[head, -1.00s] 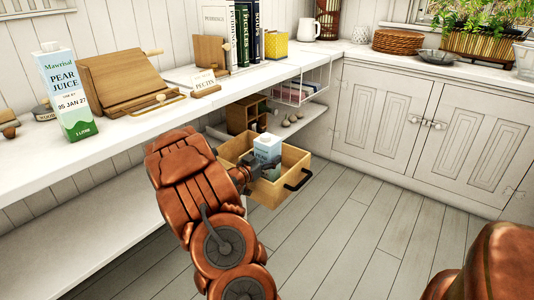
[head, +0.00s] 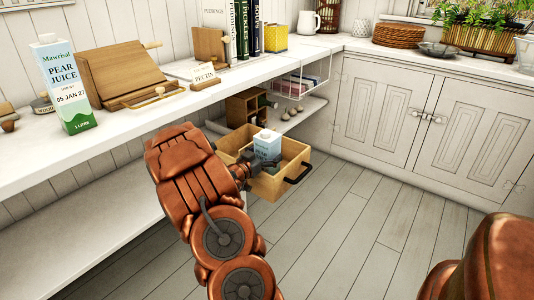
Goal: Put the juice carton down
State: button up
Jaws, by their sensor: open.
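A small blue and white juice carton (head: 267,146) stands roughly upright inside the open wooden drawer (head: 285,184), at its left part. My gripper (head: 257,164) is at the drawer's left side, right beside the carton's lower front. The jaws are open; their tips are small and partly hidden, so I cannot tell whether they still touch the carton. The carton's base is hidden by the gripper and the drawer wall. A larger pear juice carton (head: 65,85) stands upright on the white counter at the left.
The white counter (head: 150,118) runs above and left of my arm. A wire basket (head: 297,82) hangs under the counter. The wooden floor (head: 340,230) to the right is clear.

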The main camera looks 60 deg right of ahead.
jog(key=shift+r, duration=0.15)
jog(key=p+v, duration=0.2)
jog(key=v, duration=1)
jog(key=shift+p, duration=0.35)
